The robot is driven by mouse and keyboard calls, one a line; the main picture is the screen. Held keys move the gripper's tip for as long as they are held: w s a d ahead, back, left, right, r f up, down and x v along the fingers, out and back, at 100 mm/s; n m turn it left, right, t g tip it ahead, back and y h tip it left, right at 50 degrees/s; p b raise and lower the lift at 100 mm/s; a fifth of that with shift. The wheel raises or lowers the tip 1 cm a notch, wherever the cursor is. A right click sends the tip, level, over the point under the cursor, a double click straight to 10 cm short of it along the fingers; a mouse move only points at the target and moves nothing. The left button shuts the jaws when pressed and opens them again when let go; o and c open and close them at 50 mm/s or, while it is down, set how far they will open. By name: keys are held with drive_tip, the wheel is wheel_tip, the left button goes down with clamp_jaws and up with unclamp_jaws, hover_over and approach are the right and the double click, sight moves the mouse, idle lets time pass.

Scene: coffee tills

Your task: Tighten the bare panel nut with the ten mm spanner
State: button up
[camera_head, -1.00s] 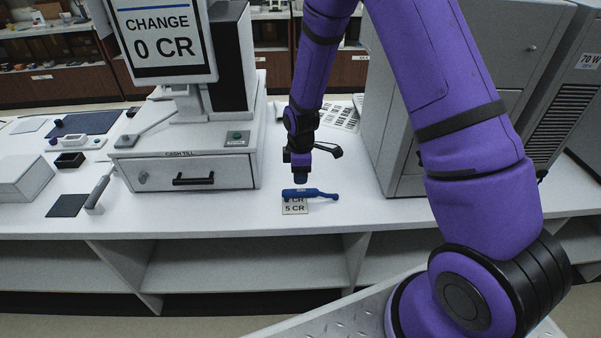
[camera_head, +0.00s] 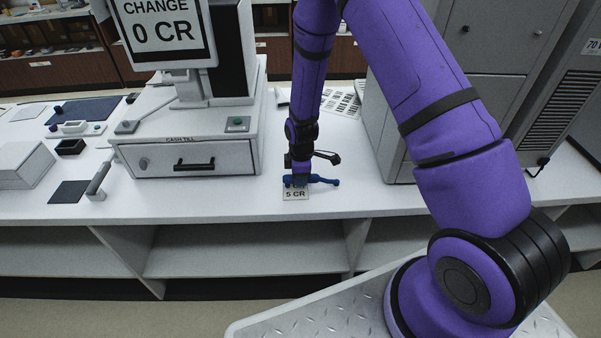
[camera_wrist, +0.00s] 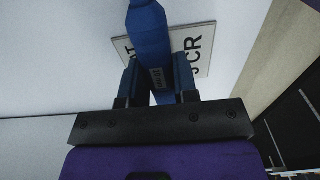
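A blue tool (camera_head: 322,180) with a long handle, which may be the ten mm spanner, lies on the white counter across a "5 CR" card (camera_head: 295,194). Its size marking is too small to read. My gripper (camera_head: 298,180) is down at the tool's left part. In the wrist view, the two fingers of my gripper (camera_wrist: 157,82) stand open on either side of the blue tool (camera_wrist: 153,40); contact is hard to judge. A round fitting (camera_head: 142,164) shows on the till drawer's front; I cannot tell whether it is the bare panel nut.
The cash till (camera_head: 200,155) stands left of my gripper, and a grey cabinet (camera_head: 395,145) stands close on the right. A grey-handled item (camera_head: 99,178), a dark mat (camera_head: 69,193) and a white box (camera_head: 22,166) are further left. The counter's front edge is near the card.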

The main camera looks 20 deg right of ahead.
clamp_jaws()
drive_tip(key=shift+r, duration=2.5)
